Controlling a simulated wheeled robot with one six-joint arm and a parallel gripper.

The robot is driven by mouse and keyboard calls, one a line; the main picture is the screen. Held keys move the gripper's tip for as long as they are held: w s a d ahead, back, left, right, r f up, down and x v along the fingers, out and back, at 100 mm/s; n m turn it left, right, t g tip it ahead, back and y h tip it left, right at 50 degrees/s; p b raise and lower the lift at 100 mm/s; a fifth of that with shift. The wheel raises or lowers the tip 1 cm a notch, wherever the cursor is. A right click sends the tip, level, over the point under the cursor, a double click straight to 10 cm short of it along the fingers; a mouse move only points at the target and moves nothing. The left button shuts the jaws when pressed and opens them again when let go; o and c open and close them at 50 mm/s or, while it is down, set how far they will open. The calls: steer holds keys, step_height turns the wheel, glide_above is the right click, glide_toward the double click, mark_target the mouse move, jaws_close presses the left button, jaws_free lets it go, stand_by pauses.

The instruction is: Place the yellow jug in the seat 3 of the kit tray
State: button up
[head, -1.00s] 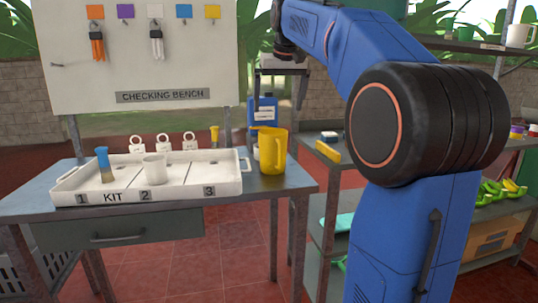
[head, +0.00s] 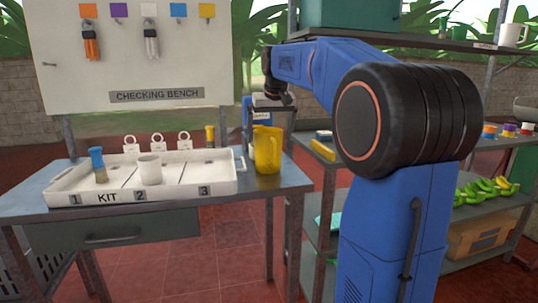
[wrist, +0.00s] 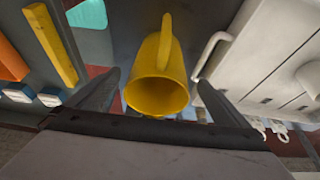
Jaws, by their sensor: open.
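The yellow jug (head: 267,150) stands upright on the bench, just right of the kit tray (head: 216,189). In the wrist view the jug (wrist: 158,85) shows its open mouth toward me, its handle pointing up the picture. My gripper (head: 268,113) is above the jug in the head view. In the wrist view my open gripper (wrist: 159,82) has a finger on each side of the jug, with gaps visible. Seat 3 (head: 208,172), the tray's right compartment, is empty. A white cup (head: 150,170) is in seat 2 and a blue-topped item (head: 98,164) in seat 1.
A blue container (head: 250,110) stands behind the jug. A yellow-topped item (head: 210,135) and several white ringed tags (head: 158,143) are behind the tray. A shelf with a yellow block (head: 322,150) is at the right. The bench's right edge is close to the jug.

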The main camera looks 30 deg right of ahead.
mark_target(270, 152)
steer(key=x, duration=0.4)
steer(key=shift+w+d+f, duration=0.1)
steer(key=shift+w+d, duration=0.05)
steer(key=shift+d, duration=0.05)
steer(key=c, duration=1.3)
steer(key=shift+o, duration=0.2)
